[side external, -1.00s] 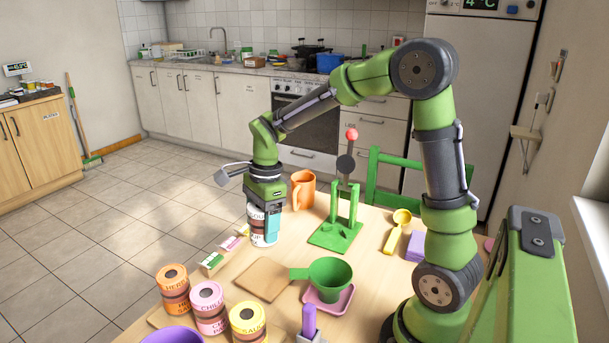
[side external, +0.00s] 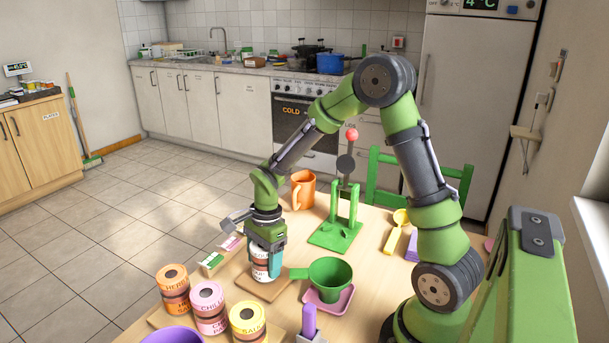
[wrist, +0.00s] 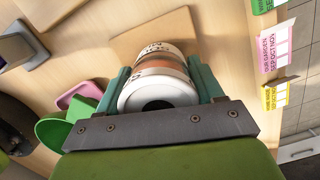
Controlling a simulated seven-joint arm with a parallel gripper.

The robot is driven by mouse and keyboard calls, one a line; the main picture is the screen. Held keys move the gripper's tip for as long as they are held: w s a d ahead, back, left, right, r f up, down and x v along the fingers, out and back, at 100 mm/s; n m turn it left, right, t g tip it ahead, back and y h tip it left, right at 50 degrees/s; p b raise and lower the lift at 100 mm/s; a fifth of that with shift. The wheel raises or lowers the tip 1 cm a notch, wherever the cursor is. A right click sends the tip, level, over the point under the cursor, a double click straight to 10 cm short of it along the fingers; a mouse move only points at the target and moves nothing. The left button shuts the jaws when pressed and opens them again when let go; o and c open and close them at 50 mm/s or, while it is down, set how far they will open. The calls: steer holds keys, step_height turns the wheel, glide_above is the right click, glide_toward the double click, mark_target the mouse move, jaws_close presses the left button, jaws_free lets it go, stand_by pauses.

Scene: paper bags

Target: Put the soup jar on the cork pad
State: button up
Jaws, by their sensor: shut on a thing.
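The soup jar (side external: 260,266) is white with a reddish-brown band and looks upright. My gripper (side external: 267,262) is shut on it, with one teal finger on each side; in the wrist view the jar (wrist: 158,75) sits between the fingers. The cork pad (side external: 266,289) is a flat tan square on the table. The jar is over the pad, and its base covers part of the pad in the side view. I cannot tell whether the base touches it. In the wrist view the pad (wrist: 160,22) shows beyond the jar.
A green cup with a handle (side external: 330,272) on a pink saucer (side external: 328,301) stands close right of the pad. Labelled jars (side external: 208,301) stand at the front left.

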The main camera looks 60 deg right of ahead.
steer(key=o, duration=1.2)
steer(key=shift+f, duration=0.1)
steer(key=shift+o, duration=0.2)
steer(key=r, duration=0.3)
steer(key=d+r, duration=0.1)
steer(key=r, duration=0.7)
steer(key=shift+s+d, duration=0.1)
steer(key=shift+d, duration=0.05)
steer(key=shift+s+r, duration=0.2)
steer(key=shift+r, duration=0.6)
steer(key=s+a+r+n+t, duration=0.3)
steer(key=s+n, duration=0.3)
steer(key=n, duration=0.2)
steer(key=s+a+r+n+t, duration=0.3)
steer(key=s+a+r+n, duration=0.1)
steer(key=s+n, duration=0.3)
steer(key=shift+s+a+r+n+t+y, duration=0.15)
steer(key=shift+a+r+n+t+y, duration=0.3)
steer(key=shift+n, duration=0.65)
